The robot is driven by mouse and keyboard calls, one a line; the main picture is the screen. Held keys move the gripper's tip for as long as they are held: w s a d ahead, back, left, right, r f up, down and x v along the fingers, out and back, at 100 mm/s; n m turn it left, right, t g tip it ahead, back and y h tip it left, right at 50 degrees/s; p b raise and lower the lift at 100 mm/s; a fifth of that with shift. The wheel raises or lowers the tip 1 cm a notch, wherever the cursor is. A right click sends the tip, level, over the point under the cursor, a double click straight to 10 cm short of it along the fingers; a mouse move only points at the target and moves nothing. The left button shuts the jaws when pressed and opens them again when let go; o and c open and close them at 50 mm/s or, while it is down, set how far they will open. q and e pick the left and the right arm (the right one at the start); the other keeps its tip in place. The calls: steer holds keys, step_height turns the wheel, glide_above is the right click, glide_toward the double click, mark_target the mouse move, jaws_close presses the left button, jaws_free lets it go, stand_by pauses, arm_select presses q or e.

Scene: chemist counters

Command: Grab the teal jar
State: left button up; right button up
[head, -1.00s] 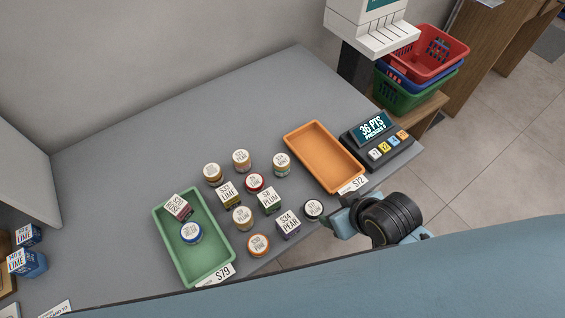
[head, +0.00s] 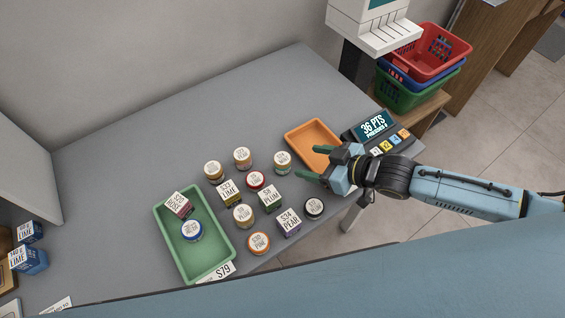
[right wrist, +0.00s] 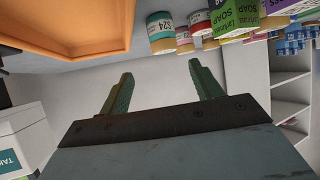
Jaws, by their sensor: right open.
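A small jar with a white lid and a teal-green body (head: 282,162) stands on the grey counter, at the right end of the back row of jars. A jar with a teal band, apparently the same one, shows upper middle in the right wrist view (right wrist: 160,28). My right gripper (head: 318,162) is open and empty, to the right of this jar and apart from it. Its green fingers point left, towards the jars. In the right wrist view the fingers (right wrist: 160,72) are spread with nothing between them. My left gripper is not in view.
An orange tray (head: 301,130) lies just behind my right gripper, partly covered by it. Several other jars and boxes, such as a plum box (head: 270,199), stand close to the left. A green tray (head: 165,236) holds a jar and a box. The back-left counter is clear.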

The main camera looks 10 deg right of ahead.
mark_target(286, 160)
steer(key=x, duration=0.4)
steer(key=shift+w+a, duration=0.1)
steer(key=x, duration=0.3)
steer(key=b+x, duration=0.1)
steer(key=x, duration=0.1)
steer(key=shift+a+f, duration=0.35)
steer(key=shift+a, duration=0.05)
steer(key=c, duration=1)
